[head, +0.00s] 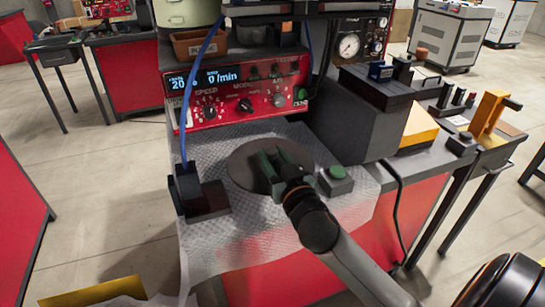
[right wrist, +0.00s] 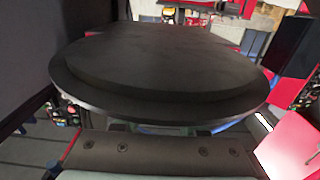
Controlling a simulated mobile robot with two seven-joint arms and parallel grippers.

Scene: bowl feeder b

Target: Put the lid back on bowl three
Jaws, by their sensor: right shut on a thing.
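A dark grey round lid (head: 242,168) is in my right gripper, over the front part of the textured work surface in the head view. The green-tipped fingers of my right gripper (head: 271,163) are shut on it near its middle. In the right wrist view the lid (right wrist: 160,70) fills most of the picture, a flat disc with a stepped rim. I cannot tell in the head view how far the lid is above the surface. Bowl three cannot be made out. My left gripper is not in view.
A red control unit (head: 240,95) with dials stands behind the lid. A black block (head: 203,200) with a blue cable is to the left, and a green button box (head: 336,180) is close on the right. The textured surface (head: 270,240) is clear in front.

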